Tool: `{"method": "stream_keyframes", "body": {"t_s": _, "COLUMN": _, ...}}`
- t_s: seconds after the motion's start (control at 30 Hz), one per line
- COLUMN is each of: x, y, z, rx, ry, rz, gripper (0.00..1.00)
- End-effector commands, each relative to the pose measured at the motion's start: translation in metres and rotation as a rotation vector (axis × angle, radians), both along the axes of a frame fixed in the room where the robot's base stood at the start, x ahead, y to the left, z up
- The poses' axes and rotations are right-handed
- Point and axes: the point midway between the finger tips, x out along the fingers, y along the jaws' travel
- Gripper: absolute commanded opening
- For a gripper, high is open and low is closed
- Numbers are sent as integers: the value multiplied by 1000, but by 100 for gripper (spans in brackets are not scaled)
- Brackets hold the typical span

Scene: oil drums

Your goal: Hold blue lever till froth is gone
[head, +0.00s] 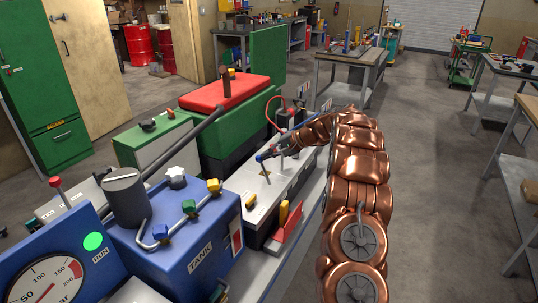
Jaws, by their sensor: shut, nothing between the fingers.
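A lever with a blue end (263,156) stands on the pale top of a bench unit in the middle of the head view. My copper arm reaches over from the right, and my gripper (277,149) is at this lever. The fingers are small and partly overlap the lever. They look closed, and I cannot tell whether they touch it. A blue tank (203,258) marked TANK stands in front, with a pipe carrying yellow, green and blue knobs. A blue gauge panel (45,275) with a green RUN light is at the lower left. I cannot make out any froth.
A green box with a red lid (228,92) stands behind the lever. A red and yellow block (285,228) lies on the bench near my arm. A green cabinet (50,90) and red drums (138,45) are at the back left. Clear floor lies to the right.

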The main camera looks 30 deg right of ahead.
Motion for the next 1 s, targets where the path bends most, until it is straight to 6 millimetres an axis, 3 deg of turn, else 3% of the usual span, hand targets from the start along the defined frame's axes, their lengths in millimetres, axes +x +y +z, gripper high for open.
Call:
{"method": "stream_keyframes", "body": {"t_s": 0.53, "x": -1, "y": 1, "z": 1, "rx": 2, "ry": 4, "rz": 7, "gripper": 0}}
{"method": "stream_keyframes", "body": {"t_s": 0.77, "x": -14, "y": -18, "z": 24, "rx": -1, "ry": -5, "rz": 8, "gripper": 0}}
{"method": "stream_keyframes", "body": {"t_s": 1.0, "x": -45, "y": -51, "z": 46, "rx": 0, "ry": -3, "rz": 4, "gripper": 0}}
